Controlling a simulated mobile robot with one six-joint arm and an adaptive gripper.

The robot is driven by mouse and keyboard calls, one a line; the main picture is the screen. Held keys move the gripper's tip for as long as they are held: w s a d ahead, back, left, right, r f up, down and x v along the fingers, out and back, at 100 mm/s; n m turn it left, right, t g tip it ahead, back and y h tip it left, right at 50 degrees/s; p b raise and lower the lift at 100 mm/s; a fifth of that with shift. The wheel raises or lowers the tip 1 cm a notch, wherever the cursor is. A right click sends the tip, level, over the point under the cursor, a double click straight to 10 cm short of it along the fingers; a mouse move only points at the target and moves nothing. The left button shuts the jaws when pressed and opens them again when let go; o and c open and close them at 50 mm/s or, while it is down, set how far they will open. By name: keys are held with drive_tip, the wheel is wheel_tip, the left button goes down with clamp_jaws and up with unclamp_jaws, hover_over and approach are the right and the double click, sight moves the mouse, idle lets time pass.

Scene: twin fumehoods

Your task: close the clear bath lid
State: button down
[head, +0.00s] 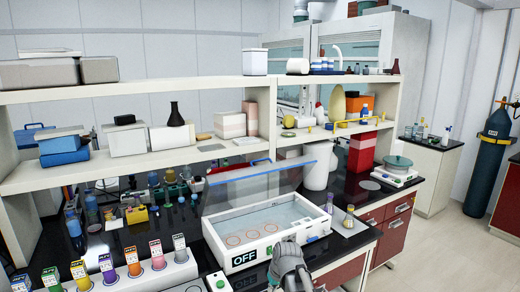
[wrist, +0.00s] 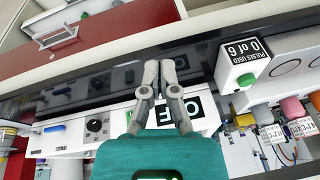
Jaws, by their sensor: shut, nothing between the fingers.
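The white water bath (head: 215,243) stands on the dark bench in the head view, with an OFF sign on its front. Its clear lid (head: 240,193) is open, tilted up from the rear, with a blue strip along its raised edge. Water and several orange rings show inside. My gripper (head: 290,252) is at the bath's front right, low and apart from the lid. In the wrist view my gripper (wrist: 166,65) has its grey fingers together and empty. The OFF sign (wrist: 197,110) shows partly behind the fingers. I cannot make out the lid there.
A row of colored bottles (head: 133,262) stands left of the bath. Small flasks (head: 348,215) stand on its right. A shelf (head: 130,165) with boxes runs behind the lid. A PULSES USED sign (wrist: 245,55) is right of my fingers in the wrist view.

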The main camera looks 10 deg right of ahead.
drive_tip(key=w+d+r+n+t+y+p, duration=0.1)
drive_tip(key=w+r+t+p, duration=0.4)
drive_tip(key=w+r+p, duration=0.7)
drive_tip(key=w+d+r+n+t+y+p, duration=0.1)
drive_tip(key=w+d+r+t+p, duration=0.3)
drive_tip(key=w+r+p, duration=0.9)
drive_tip(key=w+r, duration=1.2)
drive_tip(key=w, duration=0.3)
drive_tip(key=shift+w+d+t+y, duration=0.2)
drive_tip(key=shift+t+y, duration=0.1)
drive_tip(key=shift+t, duration=0.1)
drive_tip(key=shift+a, duration=0.1)
drive_tip(key=w+f+b, duration=0.2)
drive_tip(key=w+a+f+b, duration=0.1)
drive_tip(key=w+f+b, duration=0.1)
drive_tip(key=w+a+f+b, duration=0.1)
drive_tip(key=w+f+b, duration=0.1)
drive_tip(key=shift+w+a+f, duration=0.15)
drive_tip(key=shift+w+a, duration=0.05)
drive_tip(key=shift+w, duration=0.05)
drive_tip(key=shift+s+d+f+b, duration=0.1)
drive_tip(key=shift+s+f+b, duration=0.1)
drive_tip(key=shift+f+b, duration=0.15)
